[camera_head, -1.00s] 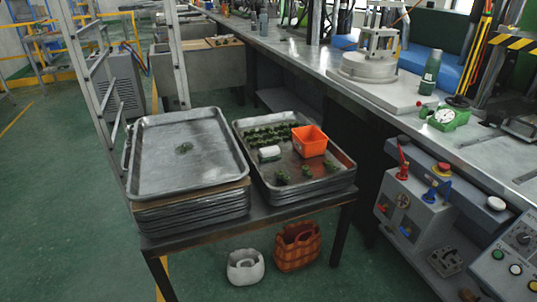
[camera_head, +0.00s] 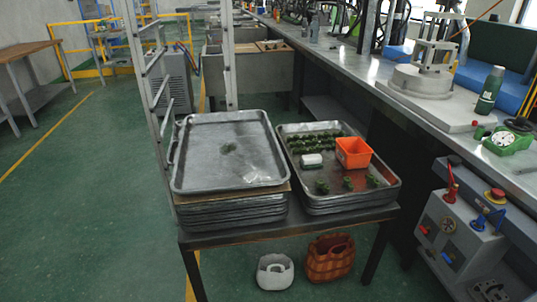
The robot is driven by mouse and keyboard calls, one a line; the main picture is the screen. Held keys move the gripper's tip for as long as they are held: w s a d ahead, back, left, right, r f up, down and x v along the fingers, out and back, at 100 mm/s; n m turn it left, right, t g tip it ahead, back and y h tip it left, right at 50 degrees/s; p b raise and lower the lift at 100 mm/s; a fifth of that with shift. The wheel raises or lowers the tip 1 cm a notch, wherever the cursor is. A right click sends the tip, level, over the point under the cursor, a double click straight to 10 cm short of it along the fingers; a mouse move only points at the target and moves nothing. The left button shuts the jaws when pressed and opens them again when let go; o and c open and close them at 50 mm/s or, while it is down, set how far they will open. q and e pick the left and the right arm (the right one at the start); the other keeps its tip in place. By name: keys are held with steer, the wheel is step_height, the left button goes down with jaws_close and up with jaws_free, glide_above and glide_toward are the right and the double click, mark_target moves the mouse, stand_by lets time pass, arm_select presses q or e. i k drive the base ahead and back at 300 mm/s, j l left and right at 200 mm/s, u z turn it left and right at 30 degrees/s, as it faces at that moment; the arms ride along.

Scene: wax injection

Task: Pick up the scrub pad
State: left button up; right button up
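I cannot pick out the scrub pad for certain. A small dull-green patch (camera_head: 228,148) lies near the middle of the left metal tray (camera_head: 205,175), too small to identify. The right metal tray (camera_head: 390,188) holds a white rounded item (camera_head: 312,160), an orange square container (camera_head: 353,153) and several small dark-green pieces (camera_head: 322,187). Both trays top stacks on a low table. Neither of my grippers shows in this view.
The low table (camera_head: 240,237) stands on a green floor, with a white basket (camera_head: 275,272) and a brown woven basket (camera_head: 330,259) beneath it. A ladder-like metal frame (camera_head: 158,95) rises behind the trays. A long workbench (camera_head: 400,95) with equipment runs along the right.

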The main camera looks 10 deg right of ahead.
mark_target(310, 161)
steer(key=i+l+u, duration=0.3)
steer(key=l, duration=0.3)
steer(key=i+l+u, duration=0.15)
steer(key=i+l, duration=0.15)
steer(key=i+l+u, duration=0.15)
steer(key=l, duration=0.25)
steer(key=i+l+u, duration=0.15)
steer(key=l, duration=0.25)
steer(key=i+l+u, duration=0.15)
steer(key=l, duration=0.2)
steer(key=l+u, duration=0.15)
steer(key=l, duration=0.25)
